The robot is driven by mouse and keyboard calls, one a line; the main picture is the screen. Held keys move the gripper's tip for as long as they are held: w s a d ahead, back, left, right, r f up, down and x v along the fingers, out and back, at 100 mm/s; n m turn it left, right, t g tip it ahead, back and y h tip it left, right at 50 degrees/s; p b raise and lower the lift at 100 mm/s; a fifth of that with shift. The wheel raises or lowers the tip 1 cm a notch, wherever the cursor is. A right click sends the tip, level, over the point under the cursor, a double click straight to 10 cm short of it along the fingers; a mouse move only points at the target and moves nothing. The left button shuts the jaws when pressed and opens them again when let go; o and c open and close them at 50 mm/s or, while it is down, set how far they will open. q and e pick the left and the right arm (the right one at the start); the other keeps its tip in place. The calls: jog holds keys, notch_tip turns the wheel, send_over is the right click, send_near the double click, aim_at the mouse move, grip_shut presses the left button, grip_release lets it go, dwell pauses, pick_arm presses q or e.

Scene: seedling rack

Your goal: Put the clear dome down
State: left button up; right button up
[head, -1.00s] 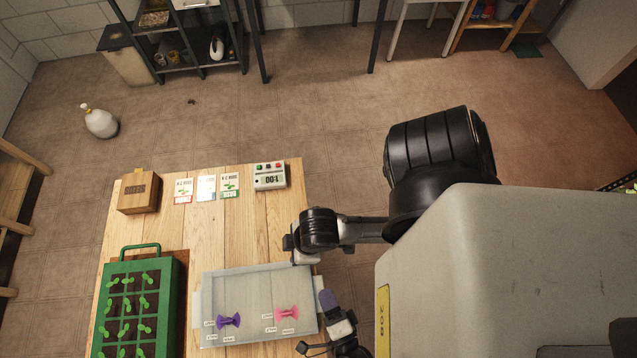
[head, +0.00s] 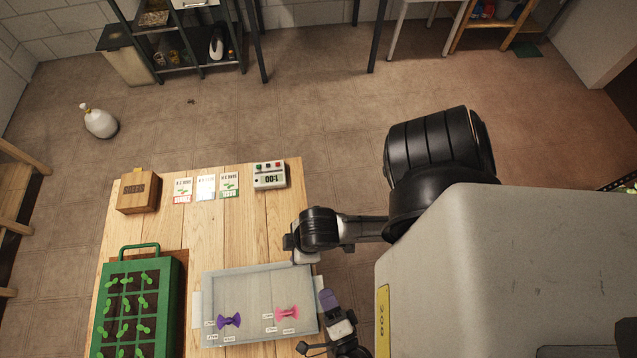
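The clear dome (head: 258,284) is a see-through rectangular cover in the lower middle of the head view. It lies level above the front of the wooden table, and a purple bow-shaped piece (head: 228,321) and a pink one (head: 287,313) show in its area.
A green tray of seedlings (head: 158,284) stands left of the dome. Behind are a wooden seed box (head: 138,196), several seed packets (head: 206,187) and a timer (head: 269,177). The table's middle (head: 205,238) is bare.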

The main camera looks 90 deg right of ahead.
pick_arm(q)
jog(key=v, duration=1.2)
dwell(0.4)
jog(key=w+a+r+n+t+y+p, duration=0.2)
jog(key=w+a+r+n+y, duration=0.2)
jog(key=w+a+n+y, duration=0.4)
jog(key=w+a+r+n+t+y+p, duration=0.3)
jog(key=w+a+n+y, duration=0.35)
jog(key=w+n, duration=0.3)
jog(key=s+a+r+n+g+y+p, duration=0.1)
jog(key=s+a+r+n+g+p, duration=0.3)
jog(key=a+r+n+g, duration=0.3)
notch_tip(320, 180, up, 2)
jog(key=n+g, duration=0.2)
jog(key=n, duration=0.2)
jog(key=shift+s+a, duration=0.25)
